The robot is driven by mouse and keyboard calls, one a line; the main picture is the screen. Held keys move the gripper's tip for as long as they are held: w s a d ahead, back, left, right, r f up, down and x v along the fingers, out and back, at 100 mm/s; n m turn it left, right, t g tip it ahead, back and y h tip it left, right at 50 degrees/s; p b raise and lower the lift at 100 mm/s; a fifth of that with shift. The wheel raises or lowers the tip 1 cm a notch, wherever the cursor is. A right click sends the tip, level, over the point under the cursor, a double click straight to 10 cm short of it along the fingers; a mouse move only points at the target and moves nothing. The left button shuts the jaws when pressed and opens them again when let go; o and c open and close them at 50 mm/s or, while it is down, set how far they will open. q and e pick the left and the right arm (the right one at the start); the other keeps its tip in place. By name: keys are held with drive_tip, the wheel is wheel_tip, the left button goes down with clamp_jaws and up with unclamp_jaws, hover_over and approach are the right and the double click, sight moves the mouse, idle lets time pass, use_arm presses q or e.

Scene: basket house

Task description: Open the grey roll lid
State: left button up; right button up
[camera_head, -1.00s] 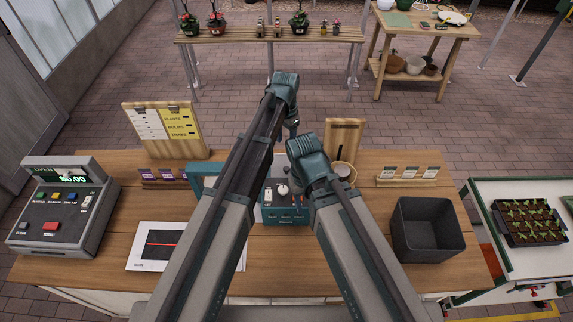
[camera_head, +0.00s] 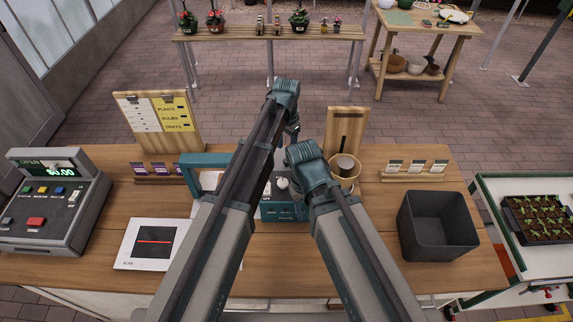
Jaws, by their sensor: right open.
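A teal device (camera_head: 283,211) with a white knob and switch stands at the middle of the wooden counter, partly behind my arms. I cannot pick out a grey roll lid on it. A teal frame (camera_head: 187,162) shows left of my left arm; its link to the device is hidden. My right gripper (camera_head: 303,180) is over the device's right side, mostly hidden by its own wrist; it is open, and I see nothing held. My left arm reaches farther over the counter, its gripper (camera_head: 293,133) small and dark beyond the device; its fingers are unclear.
On the counter (camera_head: 300,258) are a cash register (camera_head: 50,215) at left, a scan pad (camera_head: 155,243), a clipboard stand (camera_head: 158,120), a wooden stand (camera_head: 346,125) with a round holder (camera_head: 343,178), card racks and a dark open bin (camera_head: 437,232). Bare wood lies at the front.

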sight(286, 160)
use_arm(q)
wheel_tip(286, 160, down, 6)
drive_tip(key=b, duration=0.4)
drive_tip(key=shift+b, duration=0.35)
drive_tip(key=shift+r, duration=0.1)
clamp_jaws()
idle(0.9)
